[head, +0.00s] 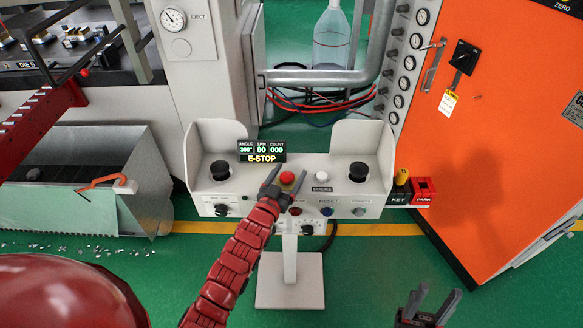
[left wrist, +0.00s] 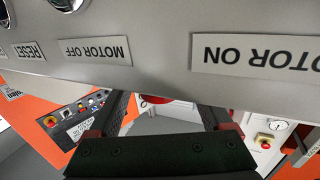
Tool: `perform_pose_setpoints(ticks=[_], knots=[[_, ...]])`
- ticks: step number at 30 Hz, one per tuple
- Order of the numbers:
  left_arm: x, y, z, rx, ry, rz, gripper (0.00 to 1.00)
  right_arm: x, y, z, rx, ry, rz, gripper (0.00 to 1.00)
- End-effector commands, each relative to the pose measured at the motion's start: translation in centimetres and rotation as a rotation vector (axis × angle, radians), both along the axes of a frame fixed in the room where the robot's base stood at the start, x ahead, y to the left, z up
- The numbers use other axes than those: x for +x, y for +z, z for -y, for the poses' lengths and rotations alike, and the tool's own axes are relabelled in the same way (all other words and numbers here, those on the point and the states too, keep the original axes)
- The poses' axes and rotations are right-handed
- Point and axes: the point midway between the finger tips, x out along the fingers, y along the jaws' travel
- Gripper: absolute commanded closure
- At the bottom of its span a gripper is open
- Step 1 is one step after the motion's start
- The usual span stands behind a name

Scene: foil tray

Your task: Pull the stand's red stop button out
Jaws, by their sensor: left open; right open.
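The stand's red stop button (head: 287,178) sits on top of the grey two-hand control stand (head: 291,278), just below the display (head: 262,151) reading E-STOP. My left gripper (head: 288,175) is open, with one finger on each side of the button. Whether the fingers touch it is unclear. In the left wrist view a red cap (left wrist: 153,99) shows between the open fingers (left wrist: 165,112), partly hidden by the panel edge; it looks like the same button. My right gripper (head: 427,300) is open and empty at the lower right, away from the stand.
Black palm buttons (head: 220,170) (head: 358,172) stand inside side guards. A white button (head: 322,175) is right of the stop button. A KEY and red PARK holder (head: 423,190) is at the right. An orange cabinet (head: 490,130) stands right; a metal bin (head: 90,180) stands left.

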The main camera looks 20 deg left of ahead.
Motion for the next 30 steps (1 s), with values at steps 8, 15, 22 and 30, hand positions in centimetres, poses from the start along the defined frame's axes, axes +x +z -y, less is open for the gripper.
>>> perform_pose_setpoints(ticks=[8,15,22,30], knots=[[2.0,0.0,0.2,0.001,0.001,0.000,0.17,0.0,0.3,0.0,0.000,0.000,0.000,0.50],[2.1,-0.1,0.2,0.001,0.001,-0.001,0.17,0.0,0.3,0.0,0.000,0.000,0.000,0.50],[2.1,-0.1,0.2,0.001,0.001,-0.002,0.51,0.0,0.3,0.0,0.000,0.000,0.000,0.50],[2.1,-0.1,0.2,0.001,0.001,-0.002,1.00,0.0,0.3,0.0,0.000,0.000,0.000,0.50]])
